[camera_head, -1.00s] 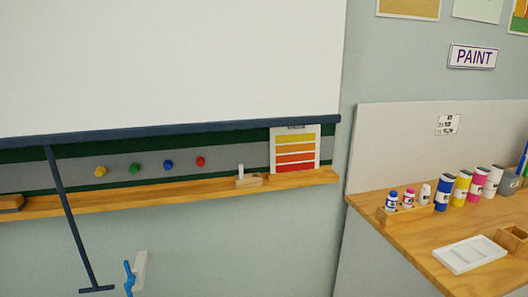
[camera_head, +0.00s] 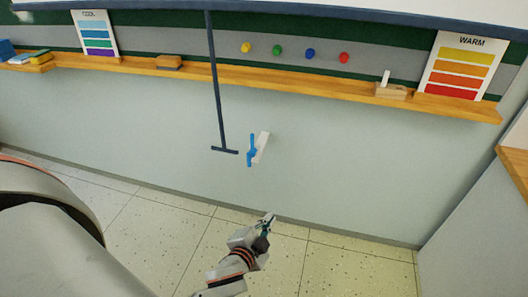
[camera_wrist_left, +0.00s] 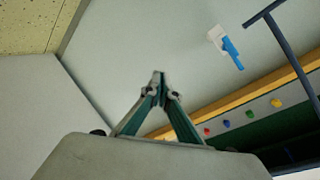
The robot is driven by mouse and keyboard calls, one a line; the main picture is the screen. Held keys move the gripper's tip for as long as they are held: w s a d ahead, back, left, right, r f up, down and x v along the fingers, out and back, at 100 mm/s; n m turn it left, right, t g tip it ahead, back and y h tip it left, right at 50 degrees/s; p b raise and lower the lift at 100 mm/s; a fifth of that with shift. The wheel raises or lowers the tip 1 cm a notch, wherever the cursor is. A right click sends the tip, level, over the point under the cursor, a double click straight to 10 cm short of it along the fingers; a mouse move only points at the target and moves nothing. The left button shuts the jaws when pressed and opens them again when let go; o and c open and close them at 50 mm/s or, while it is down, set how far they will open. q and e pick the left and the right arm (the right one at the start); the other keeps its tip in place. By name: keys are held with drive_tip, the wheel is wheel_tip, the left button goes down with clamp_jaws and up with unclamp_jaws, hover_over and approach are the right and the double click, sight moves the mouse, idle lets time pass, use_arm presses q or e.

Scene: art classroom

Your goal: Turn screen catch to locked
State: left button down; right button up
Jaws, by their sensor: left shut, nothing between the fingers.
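The screen catch is a blue lever (camera_head: 251,150) on a white wall plate (camera_head: 262,147), on the wall below the wooden ledge. The blue lever stands nearly upright in the head view. The lever also shows in the left wrist view (camera_wrist_left: 232,53), at the upper right. The dark pull bar (camera_head: 218,90) of the screen hangs just left of the catch and ends in a short crosspiece. My left gripper (camera_head: 268,220) is below the catch and apart from it, its fingers closed and empty. Its fingertips meet in the left wrist view (camera_wrist_left: 157,76). My right gripper is not in view.
The wooden ledge (camera_head: 300,83) runs along the wall and holds an eraser (camera_head: 168,62), a chalk holder (camera_head: 390,91) and colour cards. Several round magnets sit on the board above. A side panel (camera_head: 480,210) stands at the right. The wall around the catch is bare.

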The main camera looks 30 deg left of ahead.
sight(251, 151)
use_arm(q)
drive_tip(key=w+a+r+m+y+b, duration=0.1)
drive_tip(key=w+a+r+y, duration=0.1)
drive_tip(key=w+a, duration=0.3)
drive_tip(key=w+a+r+m+t+y+b, duration=0.1)
drive_tip(key=w+a+r+y+b, duration=0.1)
drive_tip(key=w+a, duration=0.3)
drive_tip(key=w+a+r+m+y+b, duration=0.1)
drive_tip(key=w+a+r+y+b, duration=0.1)
drive_tip(key=w, duration=0.6)
drive_tip(key=shift+w+a+r+t+y, duration=0.15)
drive_tip(key=shift+a+r, duration=0.2)
drive_tip(key=shift+a, duration=0.25)
drive_tip(key=shift+a+r+t+y, duration=0.1)
drive_tip(key=shift+a+r+y, duration=0.1)
drive_tip(key=shift+a+r, duration=0.3)
drive_tip(key=shift+w+a+r+t+y, duration=0.15)
drive_tip(key=shift+a+r, duration=0.1)
drive_tip(key=shift+a, duration=0.45)
drive_tip(key=shift+s+a, duration=0.1)
drive_tip(key=shift+f, duration=0.1)
